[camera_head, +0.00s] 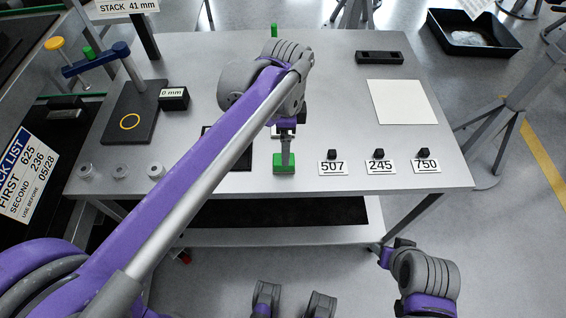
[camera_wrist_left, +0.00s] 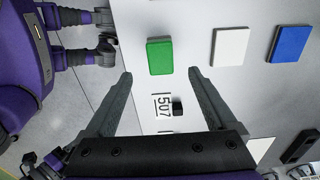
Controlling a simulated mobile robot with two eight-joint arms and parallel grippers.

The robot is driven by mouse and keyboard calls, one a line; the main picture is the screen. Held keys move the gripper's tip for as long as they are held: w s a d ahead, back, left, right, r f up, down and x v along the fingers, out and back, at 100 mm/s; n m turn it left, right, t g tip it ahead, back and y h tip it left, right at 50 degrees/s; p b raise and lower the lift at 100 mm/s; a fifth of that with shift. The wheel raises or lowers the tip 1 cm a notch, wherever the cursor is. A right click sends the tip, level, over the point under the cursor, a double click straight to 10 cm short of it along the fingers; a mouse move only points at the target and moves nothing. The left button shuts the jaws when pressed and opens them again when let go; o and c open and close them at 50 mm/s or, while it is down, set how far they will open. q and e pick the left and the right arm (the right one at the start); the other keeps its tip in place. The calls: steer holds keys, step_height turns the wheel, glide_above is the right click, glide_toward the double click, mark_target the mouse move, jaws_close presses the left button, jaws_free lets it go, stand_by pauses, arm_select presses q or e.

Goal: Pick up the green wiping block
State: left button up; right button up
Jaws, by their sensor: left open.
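The green wiping block (camera_head: 284,164) lies flat near the front edge of the grey table. It also shows in the left wrist view (camera_wrist_left: 160,56), just past the fingertips and roughly centred between them. My left gripper (camera_head: 286,150) points down at the block in the head view; in the wrist view its two fingers (camera_wrist_left: 160,73) are spread wide with nothing between them. Contact with the block cannot be told. My right gripper (camera_head: 388,254) is partly seen off the table's front right; its fingers are unclear.
A white block (camera_wrist_left: 230,46) and a blue block (camera_wrist_left: 290,43) lie in a row with the green one. Number cards 507 (camera_head: 332,168), 245 (camera_head: 379,167) and 750 (camera_head: 426,166) stand to the right. A white sheet (camera_head: 402,102) lies behind them. My left arm hides part of the table.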

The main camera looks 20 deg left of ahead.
mark_target(278, 168)
arm_select(q)
step_height(278, 168, down, 3)
steer(key=shift+d+r, duration=0.1)
steer(key=shift+r, duration=0.05)
steer(key=f, duration=0.5)
steer(key=shift+a+b, duration=0.25)
steer(key=shift+b, duration=0.1)
steer(key=shift+c, duration=0.2)
jaws_close()
